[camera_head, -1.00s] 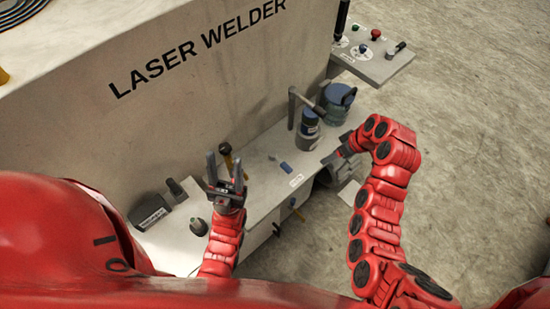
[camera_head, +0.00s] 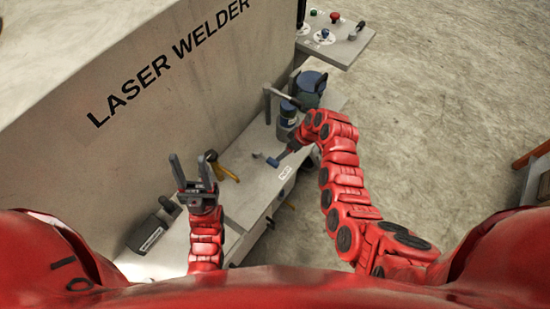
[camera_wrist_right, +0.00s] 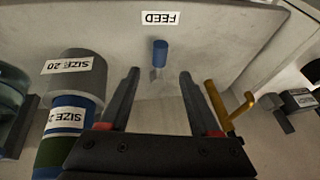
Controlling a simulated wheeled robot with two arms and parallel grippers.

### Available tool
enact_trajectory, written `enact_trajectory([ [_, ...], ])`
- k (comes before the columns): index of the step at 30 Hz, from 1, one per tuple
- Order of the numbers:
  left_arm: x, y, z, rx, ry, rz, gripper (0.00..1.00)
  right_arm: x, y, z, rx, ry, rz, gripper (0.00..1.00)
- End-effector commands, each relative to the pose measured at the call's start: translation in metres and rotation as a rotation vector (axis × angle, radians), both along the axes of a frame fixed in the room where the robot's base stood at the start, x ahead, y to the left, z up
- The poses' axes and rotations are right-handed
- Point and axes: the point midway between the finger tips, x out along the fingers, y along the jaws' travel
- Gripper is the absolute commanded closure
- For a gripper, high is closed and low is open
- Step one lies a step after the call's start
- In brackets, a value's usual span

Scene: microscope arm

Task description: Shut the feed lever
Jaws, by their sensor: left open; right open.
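The feed lever is a small blue-capped lever (camera_head: 272,162) on the bench ledge, beside a white label (camera_head: 285,172). In the right wrist view the blue cap (camera_wrist_right: 160,52) stands on a thin grey stem, and the label reads FEED (camera_wrist_right: 161,18). My right gripper (camera_wrist_right: 159,75) is open; its two fingers point at the lever, with the cap just beyond the gap between the fingertips. I cannot tell whether a finger touches the stem. In the head view my right gripper (camera_head: 284,154) is close beside the lever, partly hidden by my wrist. My left gripper (camera_head: 189,160) is open and empty, pointing up.
A grey and blue SIZE 20 bottle (camera_wrist_right: 75,85) stands to one side of my right gripper, and a yellow hooked handle (camera_wrist_right: 232,108) on the other. A dark boxy device (camera_head: 150,232) lies near my left arm. The LASER WELDER wall (camera_head: 130,120) bounds the ledge.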

Motion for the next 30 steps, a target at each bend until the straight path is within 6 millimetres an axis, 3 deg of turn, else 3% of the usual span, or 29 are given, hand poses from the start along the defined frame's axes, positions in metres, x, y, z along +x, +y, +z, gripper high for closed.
enact_trajectory([
  [9, 0.0, 0.0, 0.012, 0.0, 0.0, 0.0, 0.5, 0.002, 0.012, -0.026, 0.0, 0.001, 0.001, 0.37],
  [20, 0.0, 0.0, 0.008, 0.0, 0.0, 0.0, 0.5, 0.003, 0.025, -0.054, -0.001, 0.003, 0.001, 0.37],
  [24, 0.0, 0.0, -0.006, 0.0, 0.0, 0.0, 0.5, 0.006, 0.031, -0.071, 0.0, 0.001, 0.006, 0.37],
  [30, 0.0, 0.0, -0.012, 0.0, 0.0, 0.0, 0.5, 0.006, 0.036, -0.08, 0.0, 0.001, 0.001, 0.37],
])
